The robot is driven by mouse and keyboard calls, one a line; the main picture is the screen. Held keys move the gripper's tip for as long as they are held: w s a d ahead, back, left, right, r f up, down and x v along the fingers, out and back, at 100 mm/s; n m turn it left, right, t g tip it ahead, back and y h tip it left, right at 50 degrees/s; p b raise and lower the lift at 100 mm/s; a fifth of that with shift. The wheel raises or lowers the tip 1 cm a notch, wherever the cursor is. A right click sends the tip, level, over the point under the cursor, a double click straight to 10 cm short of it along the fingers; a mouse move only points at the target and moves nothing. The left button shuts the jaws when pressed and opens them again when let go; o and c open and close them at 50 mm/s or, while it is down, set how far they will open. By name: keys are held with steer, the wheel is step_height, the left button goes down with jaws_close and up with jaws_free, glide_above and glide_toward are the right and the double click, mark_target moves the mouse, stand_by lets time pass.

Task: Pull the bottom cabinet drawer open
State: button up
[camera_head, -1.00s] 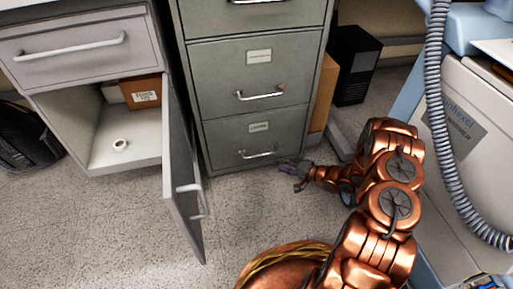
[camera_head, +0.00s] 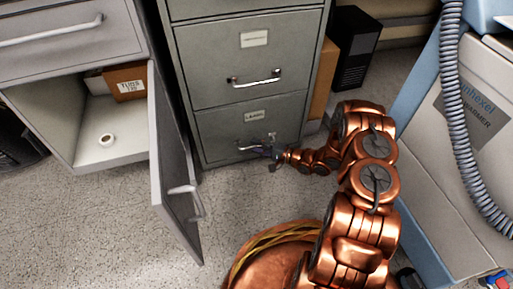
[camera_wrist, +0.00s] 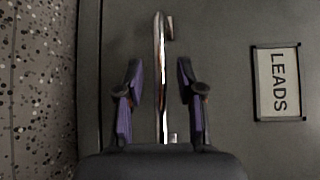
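The bottom drawer (camera_head: 218,131) of the grey filing cabinet is closed flush with the cabinet front. It has a label reading LEADS, clear in the wrist view (camera_wrist: 279,82). Its chrome bar handle (camera_wrist: 161,75) runs lengthwise between my two fingers in the wrist view. My gripper (camera_wrist: 159,95) is open, with a purple-padded finger on each side of the handle and a gap on both sides. In the head view my gripper (camera_head: 268,151) is at the drawer's handle and hides part of it.
An open cabinet door (camera_head: 178,165) stands to the left of the filing cabinet. A white machine (camera_head: 460,150) with a coiled cord stands at the right. The speckled floor (camera_head: 120,225) in front of the drawer is partly taken up by my own body.

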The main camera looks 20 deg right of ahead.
steer(key=shift+w+a, duration=0.2)
steer(key=shift+a, duration=0.05)
jaws_close()
stand_by(0.7)
